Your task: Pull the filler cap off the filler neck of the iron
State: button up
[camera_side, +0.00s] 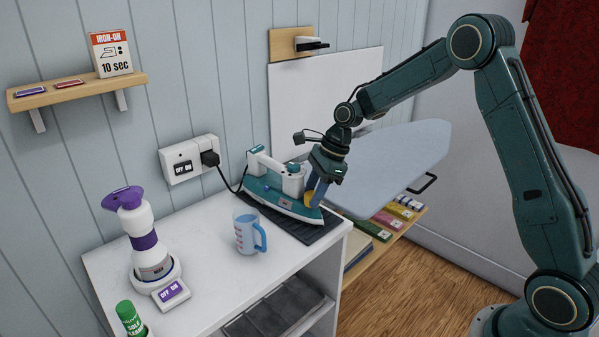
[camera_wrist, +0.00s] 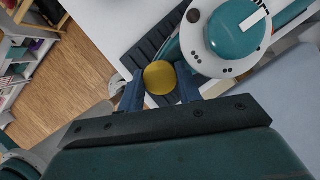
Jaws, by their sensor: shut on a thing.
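The teal and white iron (camera_side: 285,200) lies on a dark ribbed mat (camera_side: 318,233) at the back right of the white counter. The yellow filler cap (camera_side: 310,199) is at the front part of the iron. My gripper (camera_side: 315,197) reaches down to it from the upper right. In the wrist view the round yellow cap (camera_wrist: 160,78) sits between the two blue fingers (camera_wrist: 161,92), and my gripper is shut on it. The iron's round white and teal part (camera_wrist: 232,35) is just beyond, at the upper right. The filler neck is hidden, so I cannot tell if the cap is still seated.
A measuring jug (camera_side: 246,232) stands left of the iron. A purple and white appliance (camera_side: 145,240) and a green-capped can (camera_side: 130,318) are at the left. A plug and cord (camera_side: 211,158) run behind the iron. An ironing board (camera_side: 390,165) is to the right.

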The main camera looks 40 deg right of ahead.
jog(key=shift+r, duration=0.2)
jog(key=shift+r, duration=4.15)
jog(key=shift+d, duration=0.1)
